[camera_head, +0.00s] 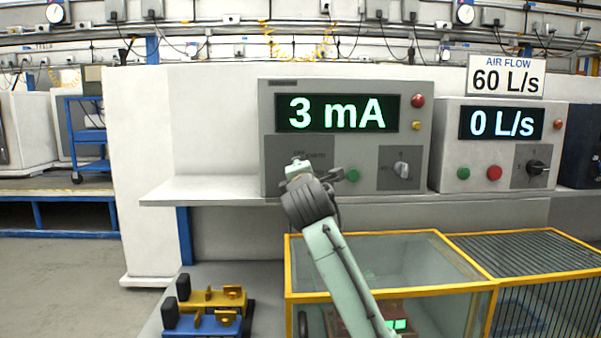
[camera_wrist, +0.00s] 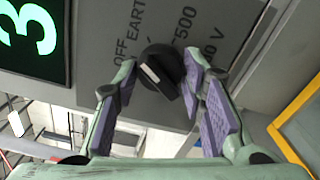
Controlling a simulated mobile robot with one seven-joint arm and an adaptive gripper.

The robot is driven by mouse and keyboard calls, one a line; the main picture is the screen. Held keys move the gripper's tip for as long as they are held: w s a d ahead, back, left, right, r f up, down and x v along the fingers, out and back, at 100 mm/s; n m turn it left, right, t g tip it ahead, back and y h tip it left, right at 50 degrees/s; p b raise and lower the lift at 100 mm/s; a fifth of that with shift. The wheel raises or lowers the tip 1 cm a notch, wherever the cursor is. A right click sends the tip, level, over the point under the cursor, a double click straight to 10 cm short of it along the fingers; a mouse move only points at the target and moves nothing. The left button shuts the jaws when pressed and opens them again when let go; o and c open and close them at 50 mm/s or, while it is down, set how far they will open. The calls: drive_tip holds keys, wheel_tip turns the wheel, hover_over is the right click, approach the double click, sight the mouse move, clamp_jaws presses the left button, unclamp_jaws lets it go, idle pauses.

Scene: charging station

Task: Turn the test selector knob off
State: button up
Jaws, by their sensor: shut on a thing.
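The test selector knob (camera_wrist: 165,76) is black and round with a white mark, on a dark grey plate with OFF, EARTH, 500 and V labels, in the wrist view. The mark lies slantwise on its grip; I cannot tell surely which label it points to. My gripper (camera_wrist: 162,82) has one purple-padded finger on each side of the knob and is shut on it. In the head view my gripper (camera_head: 318,176) is in front of the tester (camera_head: 390,88) and hides the knob.
Right of the gripper are a green button (camera_head: 352,175) and a grey knob (camera_head: 402,170). A red lamp (camera_head: 417,101) is above. A second unit (camera_head: 502,124) reading 0 L/s stands to the right. A yellow-framed glass case (camera_head: 365,296) is below the shelf (camera_head: 190,195), near my arm.

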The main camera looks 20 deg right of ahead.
drive_tip(key=shift+n+p, duration=0.5)
drive_tip(key=shift+n, duration=2.8)
drive_tip(key=shift+f, duration=0.1)
drive_tip(key=o, duration=1.1)
drive_tip(key=shift+o, duration=0.2)
drive_tip(key=v, duration=1.2)
